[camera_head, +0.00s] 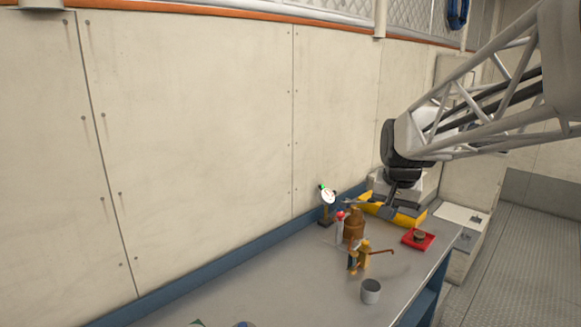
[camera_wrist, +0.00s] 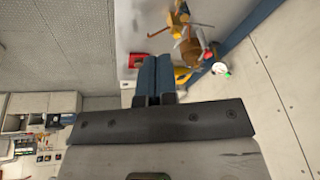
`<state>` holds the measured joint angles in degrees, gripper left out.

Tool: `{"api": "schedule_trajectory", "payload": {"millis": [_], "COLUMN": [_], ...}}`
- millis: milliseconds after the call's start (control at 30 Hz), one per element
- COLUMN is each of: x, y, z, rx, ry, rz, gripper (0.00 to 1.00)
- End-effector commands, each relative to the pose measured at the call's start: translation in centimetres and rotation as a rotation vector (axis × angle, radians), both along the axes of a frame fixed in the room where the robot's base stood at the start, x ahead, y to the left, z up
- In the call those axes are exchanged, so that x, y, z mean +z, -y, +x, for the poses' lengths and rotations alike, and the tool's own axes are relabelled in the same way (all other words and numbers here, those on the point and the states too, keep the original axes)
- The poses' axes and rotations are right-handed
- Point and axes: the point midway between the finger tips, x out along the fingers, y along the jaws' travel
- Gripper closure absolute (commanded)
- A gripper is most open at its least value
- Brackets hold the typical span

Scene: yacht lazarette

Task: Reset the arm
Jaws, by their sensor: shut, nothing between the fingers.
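My arm reaches in from the right in the head view, with its dark wrist over the far end of the bench. My gripper (camera_wrist: 155,62) shows in the wrist view as two blue-grey fingers side by side, closed with nothing between them. In the head view the gripper is above or beside a yellow piece (camera_head: 406,217); I cannot tell whether they touch. The fingers point over the grey workbench (camera_head: 270,270) toward its objects.
On the bench stand a round white dial (camera_head: 328,197), a brown jar (camera_head: 353,227), a red-topped bottle (camera_head: 339,228), a yellow-and-brown tool (camera_head: 361,256), a grey cup (camera_head: 371,292) and a red tray (camera_head: 427,242) holding a small round item. A wall runs behind. The near-left bench is mostly clear.

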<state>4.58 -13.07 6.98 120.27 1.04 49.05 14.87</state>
Motion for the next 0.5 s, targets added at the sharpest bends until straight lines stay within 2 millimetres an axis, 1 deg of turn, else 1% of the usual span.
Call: {"api": "schedule_trajectory", "payload": {"millis": [33,100,267,500], "x": [0.0,-0.1,-0.7,-2.2], "y": [-0.3,-0.7,-1.5,-2.5], "z": [-1.6,-3.5,-7.9,-14.5], "rx": [0.014,0.036,0.084,0.158], "ry": [-0.001,-0.004,-0.013,-0.029], "rz": [-0.004,-0.011,-0.024,-0.045], "gripper": [1.0,1.0,1.0,1.0]}}
